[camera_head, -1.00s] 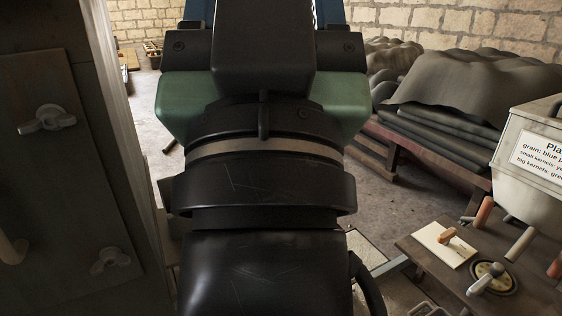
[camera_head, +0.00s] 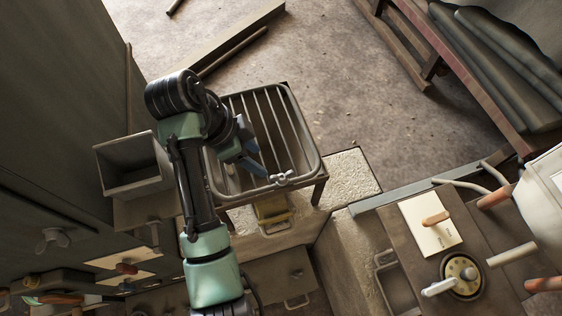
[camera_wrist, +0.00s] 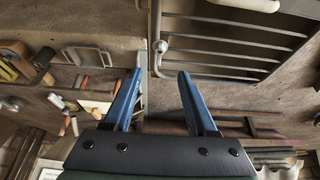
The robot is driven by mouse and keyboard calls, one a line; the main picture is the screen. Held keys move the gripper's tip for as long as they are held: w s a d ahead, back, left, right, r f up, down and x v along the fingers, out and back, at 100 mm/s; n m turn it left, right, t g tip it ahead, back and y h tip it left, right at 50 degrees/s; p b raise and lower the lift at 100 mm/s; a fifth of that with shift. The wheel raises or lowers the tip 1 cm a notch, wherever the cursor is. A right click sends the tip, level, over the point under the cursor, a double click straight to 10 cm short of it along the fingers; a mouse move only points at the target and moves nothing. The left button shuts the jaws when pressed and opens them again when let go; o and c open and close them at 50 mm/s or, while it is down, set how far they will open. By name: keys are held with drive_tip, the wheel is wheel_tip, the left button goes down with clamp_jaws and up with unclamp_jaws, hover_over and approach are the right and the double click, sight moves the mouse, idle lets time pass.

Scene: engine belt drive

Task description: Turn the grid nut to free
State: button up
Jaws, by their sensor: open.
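The grid nut (camera_head: 283,177) is a pale wing nut on the near rim of the metal grid (camera_head: 313,140), close to its near right corner. My gripper (camera_head: 258,166) has blue fingers and is over the grid's near side, to the left of the nut and apart from it. In the wrist view my gripper (camera_wrist: 157,76) is open with nothing between the fingers. The grid's bars (camera_wrist: 235,42) show ahead there, upper right. A small light knob at the grid's corner (camera_wrist: 160,46), beyond the fingertips, may be the nut; it is too small to tell.
A grey open box (camera_head: 133,168) stands left of the grid. A yellowish handled part (camera_head: 272,212) sits below the grid. At right is a wooden panel (camera_head: 393,238) with a lever and a round dial (camera_head: 462,276). The floor beyond the grid is mostly clear.

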sight(280, 177)
drive_tip(key=p+x, duration=0.1)
drive_tip(key=x, duration=1.1)
drive_tip(key=shift+p, duration=0.4)
clamp_jaws()
